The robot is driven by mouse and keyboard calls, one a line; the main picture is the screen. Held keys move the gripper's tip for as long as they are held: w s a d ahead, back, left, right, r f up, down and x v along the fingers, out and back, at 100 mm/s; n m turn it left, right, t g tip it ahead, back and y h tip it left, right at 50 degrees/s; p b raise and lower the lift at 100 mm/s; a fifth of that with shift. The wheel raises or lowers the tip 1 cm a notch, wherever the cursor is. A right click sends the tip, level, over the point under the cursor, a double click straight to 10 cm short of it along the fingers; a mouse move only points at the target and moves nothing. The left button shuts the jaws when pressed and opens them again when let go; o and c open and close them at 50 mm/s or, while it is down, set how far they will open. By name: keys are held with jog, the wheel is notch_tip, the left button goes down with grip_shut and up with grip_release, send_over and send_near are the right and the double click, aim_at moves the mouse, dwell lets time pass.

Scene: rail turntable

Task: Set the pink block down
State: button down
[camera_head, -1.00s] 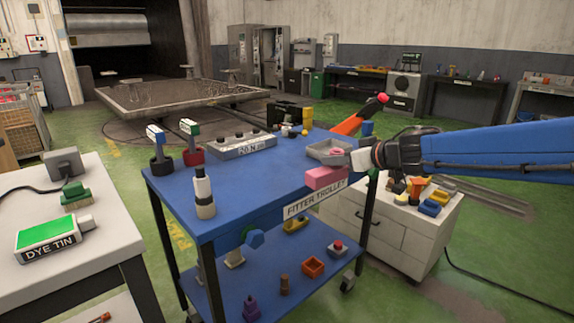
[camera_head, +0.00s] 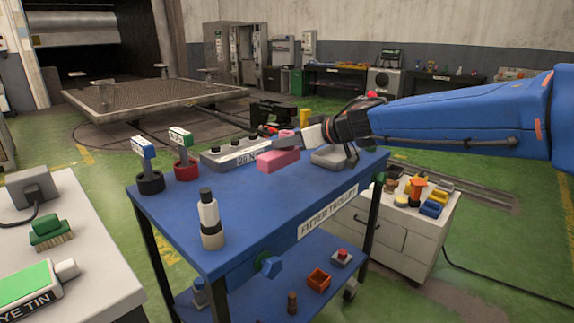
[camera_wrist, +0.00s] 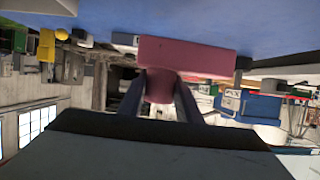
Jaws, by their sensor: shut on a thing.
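The pink block (camera_head: 278,160) has a round pink knob on one side, which shows in the wrist view (camera_wrist: 160,88). My gripper (camera_head: 292,141) is shut on this knob, with one finger on each side in the wrist view. In the head view the block is over the blue trolley top (camera_head: 262,205), in front of the grey numbered box (camera_head: 236,152). It looks close to the surface; I cannot tell whether it touches. The wrist view is upside down, with the blue top along the upper edge.
A grey tray (camera_head: 328,160) lies under my arm. A white bottle with a black cap (camera_head: 209,222) stands near the front edge. The middle of the top is clear.

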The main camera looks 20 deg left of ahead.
aim_at(293, 160)
jog(key=shift+f, duration=3.15)
jog(key=c, duration=1.3)
grip_release()
jog(key=shift+f, duration=0.15)
jog(key=shift+d+r, duration=0.1)
jog(key=shift+r, duration=0.1)
jog(key=v, duration=1.2)
jog(key=shift+s+f, duration=0.1)
